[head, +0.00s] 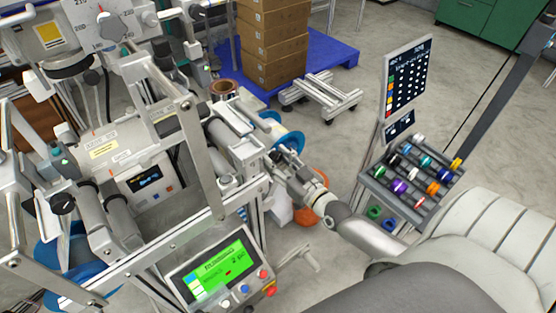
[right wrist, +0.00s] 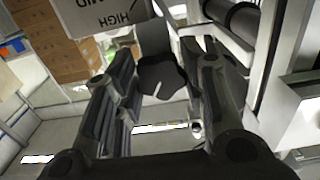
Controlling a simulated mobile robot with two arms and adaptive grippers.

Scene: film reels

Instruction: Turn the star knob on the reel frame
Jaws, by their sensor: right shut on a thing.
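The dark, lobed star knob (right wrist: 163,82) shows in the right wrist view between the fingers of my right gripper (right wrist: 165,75). The fingers are closed in on its two sides. In the head view my right gripper (head: 284,158) reaches in from the right to the right side of the metal reel frame (head: 205,160), beside a blue-rimmed roll (head: 290,141). There the gripper hides the knob. A plate reading HIGH (right wrist: 108,16) is above the knob in the wrist view. My left gripper is not seen.
A control panel with a green screen (head: 222,274) stands at the front of the frame. A rack of coloured spools (head: 412,186) and a sign board (head: 408,76) stand to the right. Stacked boxes (head: 273,40) sit on a blue pallet (head: 334,54) behind.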

